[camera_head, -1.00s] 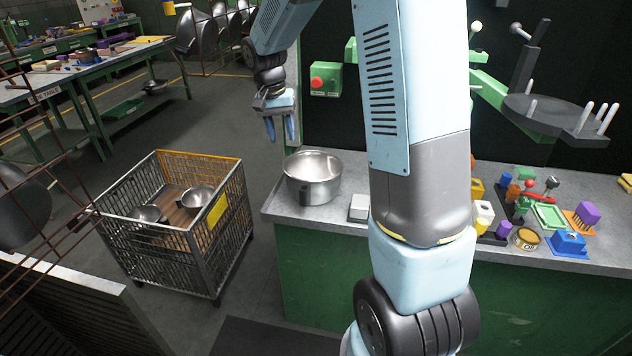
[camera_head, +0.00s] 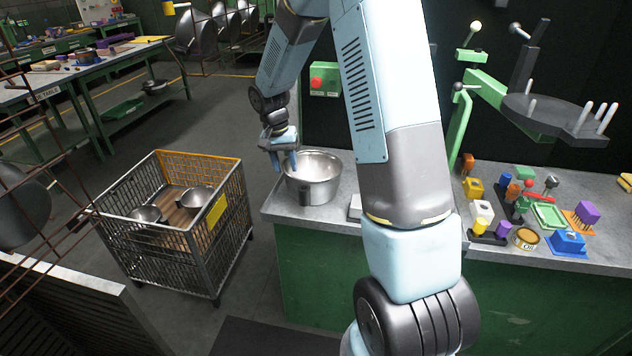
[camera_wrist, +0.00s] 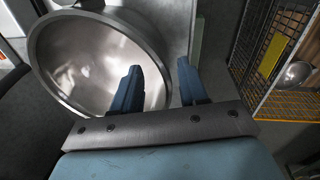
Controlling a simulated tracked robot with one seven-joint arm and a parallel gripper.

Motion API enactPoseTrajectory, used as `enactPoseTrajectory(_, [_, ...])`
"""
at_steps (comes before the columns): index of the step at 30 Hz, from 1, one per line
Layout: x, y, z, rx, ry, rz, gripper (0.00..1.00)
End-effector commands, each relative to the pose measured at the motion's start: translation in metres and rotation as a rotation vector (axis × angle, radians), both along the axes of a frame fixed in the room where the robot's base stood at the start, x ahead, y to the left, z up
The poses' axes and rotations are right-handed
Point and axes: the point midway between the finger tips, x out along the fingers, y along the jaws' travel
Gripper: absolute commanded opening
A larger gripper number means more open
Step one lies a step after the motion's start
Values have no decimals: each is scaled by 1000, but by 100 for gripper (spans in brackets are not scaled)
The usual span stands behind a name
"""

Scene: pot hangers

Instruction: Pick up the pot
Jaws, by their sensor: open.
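A shiny steel pot (camera_head: 316,188) stands upright on the left end of the grey counter. It also shows in the wrist view (camera_wrist: 85,60), with its open mouth and rim filling the upper left. My gripper (camera_head: 284,166) points down at the pot's left rim, with its blue fingers apart. In the wrist view my gripper (camera_wrist: 160,80) has one finger over the pot's mouth and the other just outside its rim, with the rim between them. I cannot tell whether either finger touches the pot.
A small white block (camera_head: 355,207) lies right of the pot. Coloured blocks and a can (camera_head: 526,239) crowd the counter's right side. A green button box (camera_head: 325,80) is behind the pot.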

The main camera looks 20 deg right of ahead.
Motion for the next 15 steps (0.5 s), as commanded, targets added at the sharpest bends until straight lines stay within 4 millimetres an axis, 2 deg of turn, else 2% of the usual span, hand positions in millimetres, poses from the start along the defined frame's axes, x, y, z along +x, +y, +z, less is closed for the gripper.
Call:
enactPoseTrajectory(5, [-1,0,-13,1,2,1,43])
enactPoseTrajectory(12, [-3,-2,-46,1,2,1,43])
enactPoseTrajectory(15, [-3,-3,-51,0,0,1,43])
